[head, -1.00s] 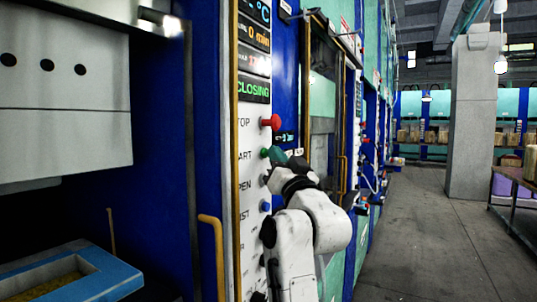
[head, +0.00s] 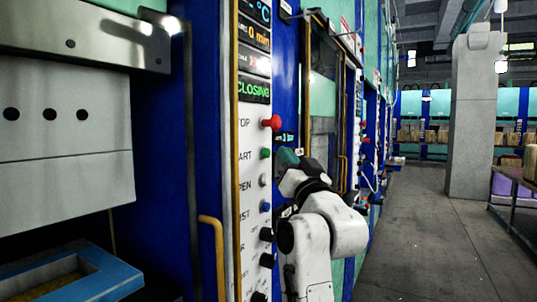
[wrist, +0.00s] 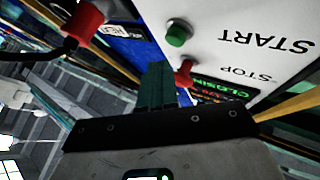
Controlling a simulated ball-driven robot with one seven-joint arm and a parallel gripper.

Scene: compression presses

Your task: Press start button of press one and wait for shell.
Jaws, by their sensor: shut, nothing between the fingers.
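The control panel of the press (head: 248,192) carries a green START button (head: 265,153) below a red STOP button (head: 272,122). Its display (head: 253,90) reads CLOSING in green. My gripper (head: 287,157) is just right of the START button, apart from it, with its teal fingers shut and empty. The wrist view shows the shut fingers (wrist: 157,85) below the green START button (wrist: 178,33) and beside the red STOP button (wrist: 185,75). The light grey upper press block (head: 65,120) hangs above a blue-framed mould (head: 112,274) with yellowish material inside.
A yellow handle (head: 213,245) sticks out left of the panel. More presses line the wall beyond it. A grey pillar (head: 472,120) and a table (head: 515,200) stand to the right. The grey floor (head: 420,240) between is clear.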

